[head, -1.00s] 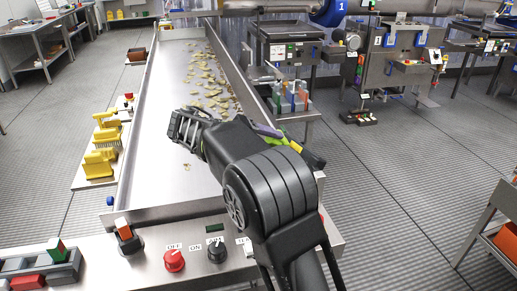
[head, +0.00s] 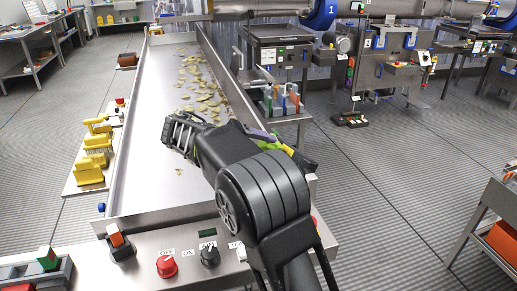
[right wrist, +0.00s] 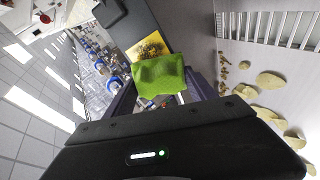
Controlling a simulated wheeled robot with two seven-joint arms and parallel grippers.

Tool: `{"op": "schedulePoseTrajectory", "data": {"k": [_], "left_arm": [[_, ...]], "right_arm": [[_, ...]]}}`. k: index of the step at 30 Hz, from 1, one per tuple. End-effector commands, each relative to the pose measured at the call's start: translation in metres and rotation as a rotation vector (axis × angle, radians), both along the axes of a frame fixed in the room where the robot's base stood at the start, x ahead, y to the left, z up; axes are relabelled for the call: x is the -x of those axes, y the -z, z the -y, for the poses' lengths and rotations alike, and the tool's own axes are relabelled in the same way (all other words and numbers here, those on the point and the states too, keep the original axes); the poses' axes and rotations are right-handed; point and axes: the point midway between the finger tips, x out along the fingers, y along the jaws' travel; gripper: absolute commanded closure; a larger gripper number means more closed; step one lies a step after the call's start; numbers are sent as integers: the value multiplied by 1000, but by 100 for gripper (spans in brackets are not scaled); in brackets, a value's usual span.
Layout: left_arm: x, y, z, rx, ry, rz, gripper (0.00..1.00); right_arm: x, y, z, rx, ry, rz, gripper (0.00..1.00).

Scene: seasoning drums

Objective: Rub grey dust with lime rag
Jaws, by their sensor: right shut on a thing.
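The lime rag (right wrist: 160,74) hangs bunched in the right wrist view, between the purple-grey fingers of my right gripper (right wrist: 158,92). My right gripper is shut on it. In the head view, the purple of a finger and bits of the lime rag (head: 287,150) show just behind my black arm, over the right side wall of the steel trough; most of the rag is hidden there. My left gripper is not in view.
The steel trough (head: 140,185) holds several scattered yellowish chips (head: 204,88). A panel with a red knob (head: 167,266) and a black knob (head: 210,256) is at the front. Grey floor lies open at the right.

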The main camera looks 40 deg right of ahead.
Motion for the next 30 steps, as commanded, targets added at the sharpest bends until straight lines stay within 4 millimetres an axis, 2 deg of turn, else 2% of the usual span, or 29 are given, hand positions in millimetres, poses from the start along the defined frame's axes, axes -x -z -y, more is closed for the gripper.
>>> {"op": "schedulePoseTrajectory", "data": {"k": [30], "left_arm": [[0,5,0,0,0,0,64]], "right_arm": [[0,6,11,0,1,1,68]]}}
